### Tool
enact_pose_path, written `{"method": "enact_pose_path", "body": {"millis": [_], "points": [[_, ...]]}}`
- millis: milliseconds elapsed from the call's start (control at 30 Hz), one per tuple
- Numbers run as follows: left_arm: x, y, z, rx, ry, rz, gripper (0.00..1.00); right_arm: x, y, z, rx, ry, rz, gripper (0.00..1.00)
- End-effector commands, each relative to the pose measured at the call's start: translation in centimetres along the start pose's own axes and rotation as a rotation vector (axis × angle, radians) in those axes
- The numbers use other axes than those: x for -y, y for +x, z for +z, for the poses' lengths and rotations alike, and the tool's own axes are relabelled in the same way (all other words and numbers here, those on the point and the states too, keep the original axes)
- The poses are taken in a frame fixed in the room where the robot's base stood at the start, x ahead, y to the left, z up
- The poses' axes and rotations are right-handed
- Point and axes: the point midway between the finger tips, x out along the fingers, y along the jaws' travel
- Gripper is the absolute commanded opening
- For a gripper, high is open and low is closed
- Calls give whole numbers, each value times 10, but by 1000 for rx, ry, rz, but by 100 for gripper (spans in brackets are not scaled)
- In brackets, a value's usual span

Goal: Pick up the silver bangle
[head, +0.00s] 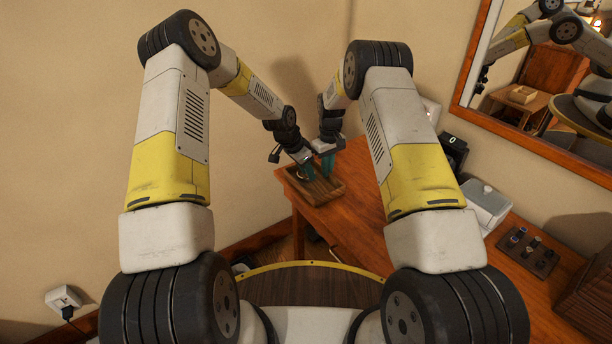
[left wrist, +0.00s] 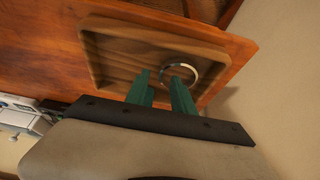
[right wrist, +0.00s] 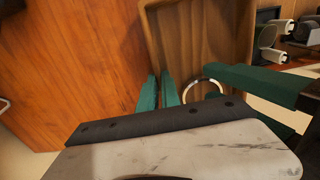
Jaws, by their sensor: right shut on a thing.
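The silver bangle (left wrist: 192,72) is a thin shiny ring lying in a wooden tray (left wrist: 88,48), near one end. It also shows in the right wrist view (right wrist: 203,82), partly hidden by fingers. My left gripper (left wrist: 160,74) is open, with green fingers down at the bangle. One finger overlaps the ring and the other is outside it. It is unclear whether they touch it. My right gripper (right wrist: 159,75) is shut on the side wall of the tray (right wrist: 154,42), its fingers on either side of the rim. In the head view both grippers meet over the tray (head: 330,195).
The tray stands on the corner of a wooden dresser (head: 365,210), close to the wall. To the right are a black box (head: 453,150), a white box (head: 487,207) and a dark holder with small items (head: 528,250). A framed mirror (head: 520,95) hangs behind.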

Motion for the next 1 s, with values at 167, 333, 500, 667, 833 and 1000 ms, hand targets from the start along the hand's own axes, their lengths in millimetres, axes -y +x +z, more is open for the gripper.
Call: {"method": "enact_pose_path", "body": {"millis": [167,333,500,667,833,1000], "points": [[0,21,-1,-1,0,1,30,0,0,0,-1,0,1,0],[1,23,-1,-2,0,-1,30,0,0,0,-1,0,1,0],[0,23,-1,-1,0,-1,16,0,0,0,-1,0,0,0],[0,23,-1,-1,0,0,0,0,0,0,-1,0,0,0],[0,23,-1,-1,0,0,0,0,0,0,-1,0,0,0],[0,22,-1,-1,0,-1,0,0,0,0,-1,0,0,0]]}}
